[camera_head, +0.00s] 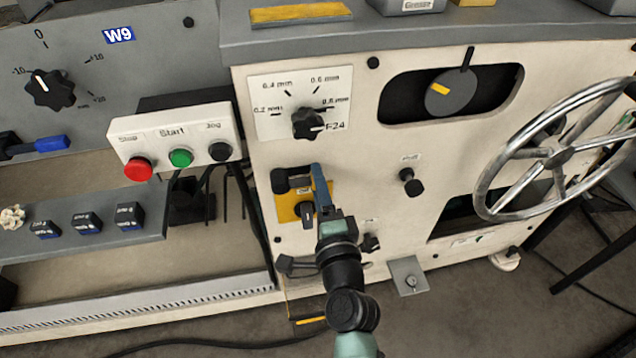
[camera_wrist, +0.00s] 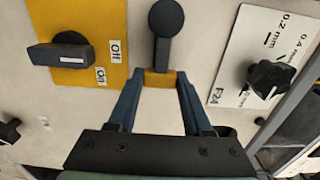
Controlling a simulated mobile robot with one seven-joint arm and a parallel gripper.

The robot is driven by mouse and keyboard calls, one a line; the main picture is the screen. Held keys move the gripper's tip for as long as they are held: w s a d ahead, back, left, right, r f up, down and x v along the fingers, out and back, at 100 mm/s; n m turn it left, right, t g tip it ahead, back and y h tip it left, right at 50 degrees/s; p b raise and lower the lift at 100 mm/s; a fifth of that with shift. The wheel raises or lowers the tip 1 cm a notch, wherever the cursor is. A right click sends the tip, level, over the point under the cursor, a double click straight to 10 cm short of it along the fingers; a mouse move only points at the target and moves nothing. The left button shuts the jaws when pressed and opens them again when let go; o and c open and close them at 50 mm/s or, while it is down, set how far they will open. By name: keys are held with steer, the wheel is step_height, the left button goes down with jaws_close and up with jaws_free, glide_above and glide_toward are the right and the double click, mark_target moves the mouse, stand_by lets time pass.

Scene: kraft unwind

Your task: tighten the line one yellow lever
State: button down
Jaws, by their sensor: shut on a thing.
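The yellow lever has a black round hub and black arm with a yellow end (camera_wrist: 160,79) in the wrist view. In the head view its black hub and arm (camera_head: 285,181) lie on the cream machine front, above the yellow switch plate (camera_head: 285,207). My gripper (camera_head: 317,170) is at the lever's right end, which its blue fingers hide there. In the wrist view my gripper (camera_wrist: 160,83) has one finger on each side of the yellow end and is shut on it.
A black rotary switch (camera_wrist: 62,54) sits on the yellow plate beside the lever. The thickness knob (camera_head: 308,124) is just above my gripper. A Stop/Start/Jog button box (camera_head: 172,140) stands to the left. A handwheel (camera_head: 556,157) and a small black knob (camera_head: 411,182) are to the right.

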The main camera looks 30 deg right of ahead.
steer(key=shift+f, duration=0.15)
steer(key=shift+c, duration=1.6)
jaws_free()
steer(key=b+v, duration=0.1)
steer(key=v, duration=1.2)
